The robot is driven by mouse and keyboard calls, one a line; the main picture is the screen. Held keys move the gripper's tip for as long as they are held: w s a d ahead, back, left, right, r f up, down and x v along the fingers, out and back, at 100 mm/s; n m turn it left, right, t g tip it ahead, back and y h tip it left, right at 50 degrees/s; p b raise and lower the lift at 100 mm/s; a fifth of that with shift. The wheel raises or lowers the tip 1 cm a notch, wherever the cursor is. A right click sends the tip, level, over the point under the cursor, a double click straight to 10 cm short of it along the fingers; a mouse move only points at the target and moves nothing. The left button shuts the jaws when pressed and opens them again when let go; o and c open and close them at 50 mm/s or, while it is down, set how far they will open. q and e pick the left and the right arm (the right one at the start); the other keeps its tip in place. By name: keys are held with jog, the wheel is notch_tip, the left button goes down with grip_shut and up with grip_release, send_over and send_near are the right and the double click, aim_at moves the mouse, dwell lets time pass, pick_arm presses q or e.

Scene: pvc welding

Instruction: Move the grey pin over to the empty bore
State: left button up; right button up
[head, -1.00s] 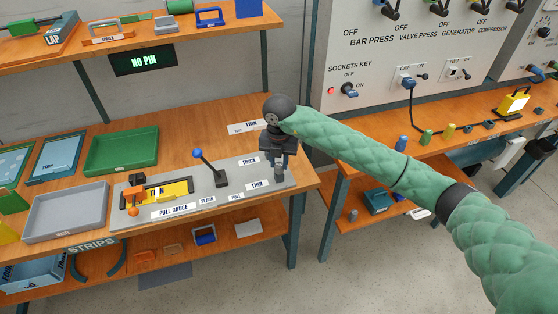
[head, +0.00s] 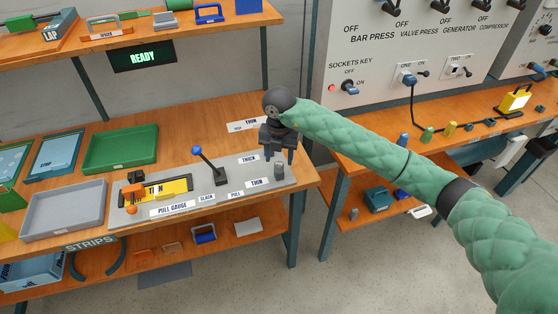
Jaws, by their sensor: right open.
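The grey pin (head: 279,170) stands upright at the right end of the grey pull gauge plate (head: 222,201), near the labels THICK (head: 248,159) and THIN (head: 256,183). My right gripper (head: 278,157) is open just above and behind the pin, with its fingers pointing down and apart. It holds nothing. I cannot make out an empty bore; the plate behind the pin is partly hidden by the gripper. My left gripper is not in view.
A lever with a blue knob (head: 197,150) rises from the plate's middle. A green tray (head: 121,149) and grey tray (head: 65,210) stand further left. A display (head: 143,57) reads READY.

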aim_at(279, 163)
notch_tip(279, 163, up, 5)
jog(key=shift+f+b, duration=0.1)
jog(key=shift+b, duration=0.6)
jog(key=shift+r, duration=0.6)
